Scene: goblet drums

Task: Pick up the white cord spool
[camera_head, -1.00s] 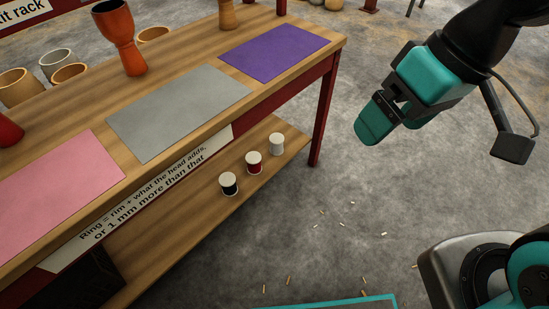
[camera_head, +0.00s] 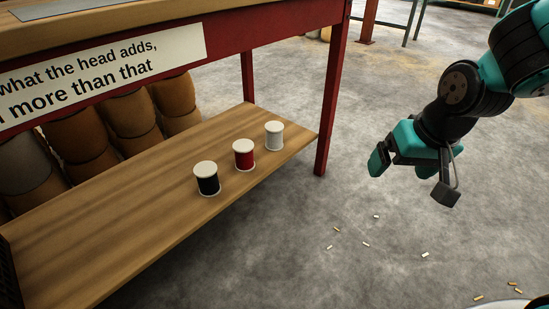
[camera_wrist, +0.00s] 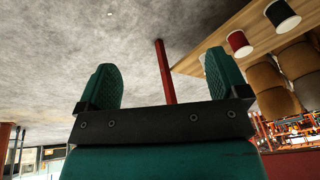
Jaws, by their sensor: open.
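The white cord spool (camera_head: 274,135) stands upright on the bench's lower wooden shelf, near the shelf's right end, in the head view. The red spool (camera_head: 244,154) and the black spool (camera_head: 206,178) stand to its left in a row. My gripper (camera_head: 395,170) is open and empty, over the floor to the right of the shelf, well apart from the white spool. In the wrist view, my gripper's two teal fingers (camera_wrist: 161,80) are spread with nothing between them.
A red bench leg (camera_head: 332,105) stands just right of the shelf end, between my gripper and the spools. The tabletop edge and a sign (camera_head: 95,76) overhang the shelf (camera_head: 130,215). Brown drums (camera_head: 128,120) stand behind. The floor at right is clear except for small chips.

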